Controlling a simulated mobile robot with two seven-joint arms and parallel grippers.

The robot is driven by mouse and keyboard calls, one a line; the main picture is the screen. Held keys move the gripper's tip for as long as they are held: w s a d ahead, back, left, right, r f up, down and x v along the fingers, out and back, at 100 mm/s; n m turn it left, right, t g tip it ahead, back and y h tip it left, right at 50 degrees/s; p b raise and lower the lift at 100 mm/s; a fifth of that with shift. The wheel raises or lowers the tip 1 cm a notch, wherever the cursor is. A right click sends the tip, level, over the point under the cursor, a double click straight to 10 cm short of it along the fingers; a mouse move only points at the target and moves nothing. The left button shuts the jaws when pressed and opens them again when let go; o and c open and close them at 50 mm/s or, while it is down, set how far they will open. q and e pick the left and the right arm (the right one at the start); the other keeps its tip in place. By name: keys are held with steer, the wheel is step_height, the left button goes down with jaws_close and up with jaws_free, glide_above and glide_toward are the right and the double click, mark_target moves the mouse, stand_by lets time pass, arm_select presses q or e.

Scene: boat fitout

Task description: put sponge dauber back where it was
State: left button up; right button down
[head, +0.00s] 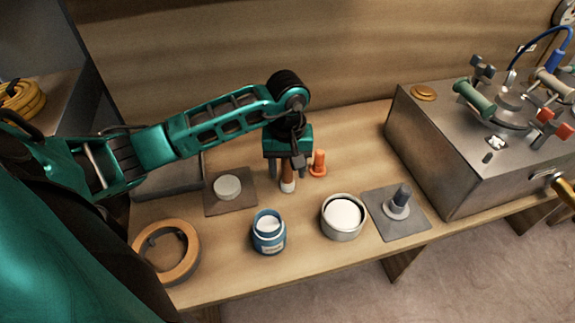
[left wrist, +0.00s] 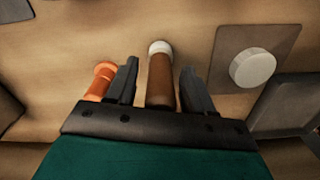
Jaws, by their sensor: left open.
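The sponge dauber (head: 288,184), with a brown handle and a white end, is near the middle of the bench, white end down in the head view. My left gripper (head: 286,172) is over it, pointing down. In the left wrist view the dauber's brown handle (left wrist: 160,82) lies between the two dark fingers of the open left gripper (left wrist: 160,68), with a gap visible at the right finger. The handle's upper part is hidden by the gripper. I cannot tell whether the white end rests on the bench.
An orange peg (head: 319,164) stands close beside the left gripper. Around it are a brown pad (head: 214,207) with a pale disc, a blue jar (head: 268,238), a round tin (head: 342,232), a grey mat (head: 415,224) with a grey post, and a tan ring (head: 190,260). A metal cabinet (head: 440,160) stands right.

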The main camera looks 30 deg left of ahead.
arm_select(q)
step_height(320, 180, up, 12)
steer(key=shift+f+p, duration=0.25)
steer(key=shift+p, duration=0.25)
steer(key=shift+r, duration=0.4)
